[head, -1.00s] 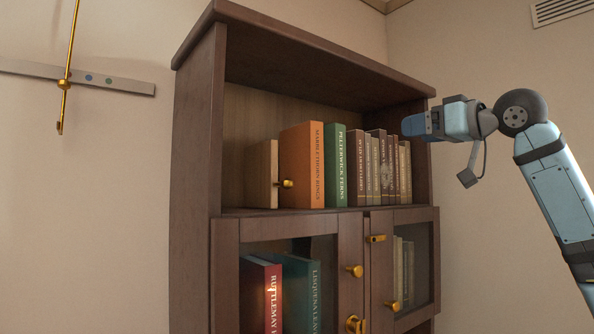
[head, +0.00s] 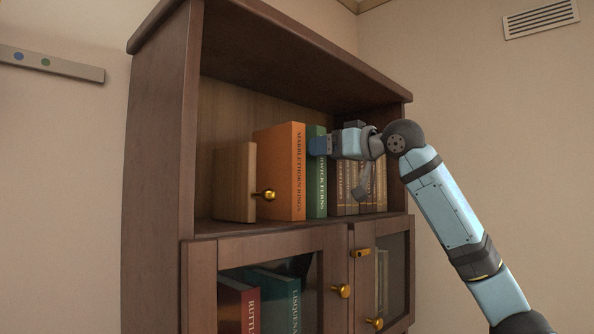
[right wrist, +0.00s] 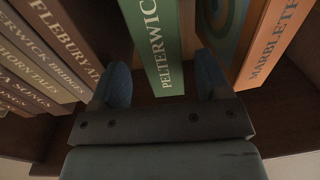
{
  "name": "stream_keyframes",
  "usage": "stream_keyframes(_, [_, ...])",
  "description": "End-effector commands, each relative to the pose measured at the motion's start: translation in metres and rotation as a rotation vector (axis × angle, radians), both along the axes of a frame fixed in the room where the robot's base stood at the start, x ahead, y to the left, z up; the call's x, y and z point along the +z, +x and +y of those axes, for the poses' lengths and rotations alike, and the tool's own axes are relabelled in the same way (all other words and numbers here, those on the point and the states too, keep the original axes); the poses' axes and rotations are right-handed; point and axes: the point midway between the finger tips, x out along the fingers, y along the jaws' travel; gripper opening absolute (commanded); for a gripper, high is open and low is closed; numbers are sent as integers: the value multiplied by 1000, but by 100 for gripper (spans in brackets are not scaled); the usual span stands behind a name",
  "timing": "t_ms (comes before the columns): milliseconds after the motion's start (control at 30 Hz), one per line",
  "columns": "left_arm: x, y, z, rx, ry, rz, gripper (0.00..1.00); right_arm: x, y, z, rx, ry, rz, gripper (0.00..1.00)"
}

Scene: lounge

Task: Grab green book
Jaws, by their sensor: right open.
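The green book (head: 317,186) stands upright on the open upper shelf, between the orange book and a row of brown books. In the head view my right gripper (head: 321,146) is in front of its upper part and hides some of the spine. In the right wrist view the green book (right wrist: 158,50) shows its spine between the two blue fingers of my right gripper (right wrist: 161,88). The fingers are apart, one on each side of the spine, and the jaws are not closed on it. Whether a finger touches the book I cannot tell. My left gripper is out of view.
The orange book (head: 281,172) stands left of the green one, beside a wooden bookend (head: 235,182) with a gold knob. Several brown books (head: 345,199) stand close on the right. Below are glass-fronted cabinet doors (head: 265,245) with gold knobs.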

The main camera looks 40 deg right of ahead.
Motion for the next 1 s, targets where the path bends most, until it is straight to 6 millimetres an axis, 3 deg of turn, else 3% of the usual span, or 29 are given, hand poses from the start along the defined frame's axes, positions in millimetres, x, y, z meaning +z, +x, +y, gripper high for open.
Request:
stream_keyframes(167, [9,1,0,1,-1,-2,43,1,13,4,2,0,1,70])
stream_keyframes(400, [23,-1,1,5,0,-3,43,-1,47,10,2,0,1,70])
stream_keyframes(633, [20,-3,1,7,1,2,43,-3,51,10,0,0,-1,70])
stream_keyframes(667, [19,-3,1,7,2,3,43,-3,51,10,0,0,-1,68])
stream_keyframes(933, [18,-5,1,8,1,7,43,-3,51,10,0,0,0,6])
stream_keyframes(1000, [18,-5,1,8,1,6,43,-2,50,10,0,0,-3,1])
